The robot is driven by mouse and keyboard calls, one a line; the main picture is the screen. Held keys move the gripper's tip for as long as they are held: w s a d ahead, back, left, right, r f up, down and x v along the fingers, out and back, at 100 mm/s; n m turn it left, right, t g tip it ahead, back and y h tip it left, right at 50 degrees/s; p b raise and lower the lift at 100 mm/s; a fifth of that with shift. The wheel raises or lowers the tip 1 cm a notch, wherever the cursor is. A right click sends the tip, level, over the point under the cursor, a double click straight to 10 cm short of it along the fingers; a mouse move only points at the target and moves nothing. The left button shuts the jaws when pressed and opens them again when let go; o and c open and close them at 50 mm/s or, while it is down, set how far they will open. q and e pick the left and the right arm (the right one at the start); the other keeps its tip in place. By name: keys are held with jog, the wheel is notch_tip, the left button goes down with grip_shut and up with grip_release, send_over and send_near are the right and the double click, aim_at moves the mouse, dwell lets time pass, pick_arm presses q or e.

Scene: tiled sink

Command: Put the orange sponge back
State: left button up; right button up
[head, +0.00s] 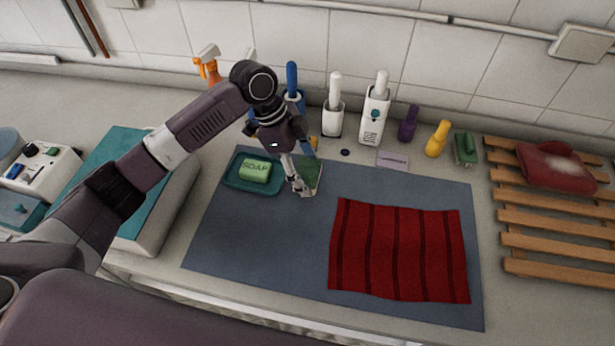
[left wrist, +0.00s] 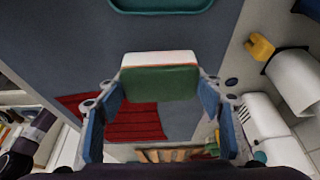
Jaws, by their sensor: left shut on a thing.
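My left gripper (head: 303,186) reaches in over the blue-grey mat, just right of the soap dish. It is shut on a sponge (head: 313,174) with a green face. In the left wrist view the sponge (left wrist: 160,84) sits between the two blue-padded fingers, green face toward the camera, with a pale top and a thin orange edge. Whether the sponge touches the mat cannot be told. My right gripper is not in view.
A teal dish (head: 236,181) with green soap (head: 256,171) lies left of the gripper. A red striped cloth (head: 400,250) covers the mat's right part. Bottles and brush holders (head: 373,115) line the back wall. A green block (head: 465,148) stands near the wooden rack (head: 540,220).

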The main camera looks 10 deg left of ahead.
aim_at(308, 180)
pick_arm(q)
notch_tip(308, 180, down, 3)
jog(key=shift+r, duration=0.15)
jog(key=shift+f, duration=0.2)
jog(key=shift+f, duration=0.1)
jog(key=o, duration=0.9)
jog(key=shift+o, duration=1.1)
